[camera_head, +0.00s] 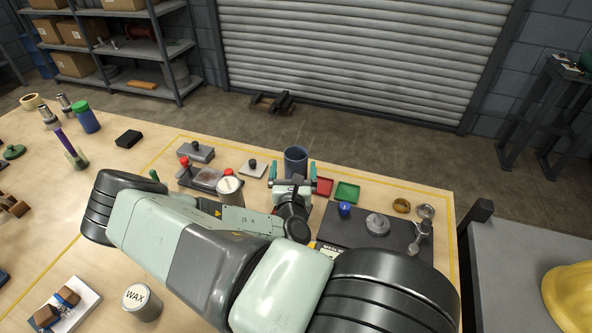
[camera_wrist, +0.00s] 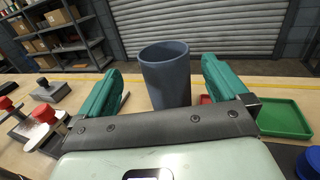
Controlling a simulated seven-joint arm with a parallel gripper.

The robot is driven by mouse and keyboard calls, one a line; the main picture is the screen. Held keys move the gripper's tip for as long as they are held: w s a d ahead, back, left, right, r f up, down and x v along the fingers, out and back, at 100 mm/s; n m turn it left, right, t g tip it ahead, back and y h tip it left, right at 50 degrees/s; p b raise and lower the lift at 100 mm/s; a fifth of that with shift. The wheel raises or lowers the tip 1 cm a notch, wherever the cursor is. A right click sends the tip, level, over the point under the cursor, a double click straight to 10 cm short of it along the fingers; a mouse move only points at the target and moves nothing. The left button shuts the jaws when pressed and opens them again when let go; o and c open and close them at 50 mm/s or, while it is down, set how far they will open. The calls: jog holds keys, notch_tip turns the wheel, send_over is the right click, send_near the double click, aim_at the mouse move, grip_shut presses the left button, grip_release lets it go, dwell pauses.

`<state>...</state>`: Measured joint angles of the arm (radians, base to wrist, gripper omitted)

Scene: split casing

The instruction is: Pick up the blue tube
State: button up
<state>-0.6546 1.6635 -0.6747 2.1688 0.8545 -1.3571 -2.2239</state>
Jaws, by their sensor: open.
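The blue tube (camera_head: 296,158) is a dark blue, open-topped cylinder standing upright near the far edge of the table. In the wrist view the blue tube (camera_wrist: 166,75) rises between the two green fingers, its lower end hidden by my gripper's body. My gripper (camera_head: 293,172) is open, with one finger on each side of the tube. In the wrist view my gripper (camera_wrist: 161,86) shows a gap between each finger and the tube wall, wider on the left. I cannot tell how deep the tube sits between the fingers.
A red tray (camera_head: 322,187) and a green tray (camera_head: 347,192) lie right of the tube. A dark mat (camera_head: 345,229) with metal parts lies at the front right.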

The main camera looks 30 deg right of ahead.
aim_at(296, 148)
jog(key=x, duration=0.8)
jog(key=shift+s+d, duration=0.15)
jog(key=c, duration=1.3)
